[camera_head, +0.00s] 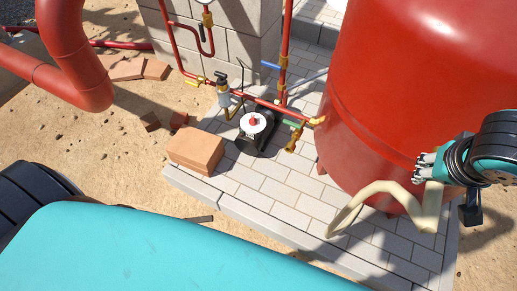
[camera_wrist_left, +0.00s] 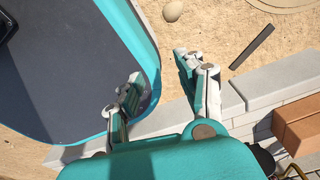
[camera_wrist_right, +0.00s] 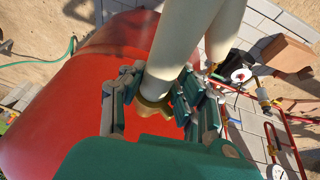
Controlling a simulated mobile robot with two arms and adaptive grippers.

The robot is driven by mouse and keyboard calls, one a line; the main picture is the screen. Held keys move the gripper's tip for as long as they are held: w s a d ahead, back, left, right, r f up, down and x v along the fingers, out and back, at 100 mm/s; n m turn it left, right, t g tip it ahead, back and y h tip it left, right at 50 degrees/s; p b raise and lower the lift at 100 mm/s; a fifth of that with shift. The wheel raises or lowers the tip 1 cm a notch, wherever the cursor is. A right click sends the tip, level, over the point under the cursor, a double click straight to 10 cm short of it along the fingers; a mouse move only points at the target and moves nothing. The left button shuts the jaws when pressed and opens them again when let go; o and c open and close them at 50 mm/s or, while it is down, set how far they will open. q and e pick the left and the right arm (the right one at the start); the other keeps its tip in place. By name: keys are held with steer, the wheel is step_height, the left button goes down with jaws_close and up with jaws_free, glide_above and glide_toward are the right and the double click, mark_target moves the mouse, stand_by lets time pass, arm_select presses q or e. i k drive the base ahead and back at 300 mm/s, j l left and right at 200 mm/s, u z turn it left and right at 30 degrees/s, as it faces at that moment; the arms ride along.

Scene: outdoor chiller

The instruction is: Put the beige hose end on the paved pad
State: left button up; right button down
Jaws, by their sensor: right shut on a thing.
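The beige hose (camera_head: 382,188) hangs from my right gripper (camera_head: 424,167) in front of the red tank. It bends over in a loop, and its lower part reaches down to the pad. In the right wrist view my right gripper (camera_wrist_right: 160,88) is shut on the beige hose end (camera_wrist_right: 155,85), which has a brass-coloured fitting. The paved pad (camera_head: 275,190) of light grey blocks lies under the tank and pipes. My left gripper (camera_wrist_left: 160,90) is open and empty beside the pad's edge in the left wrist view; the head view does not show it.
The big red tank (camera_head: 390,80) fills the right side. Orange bricks (camera_head: 196,150) sit on the pad's left edge. A pump (camera_head: 256,128) and red pipes with valves stand at the back. The pad's front middle is bare; sandy ground surrounds it.

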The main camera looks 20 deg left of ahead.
mark_target(260, 194)
steer(key=u, duration=0.45)
steer(key=l+u, duration=0.15)
steer(key=u, duration=1.3)
steer(key=k+l+u, duration=0.25)
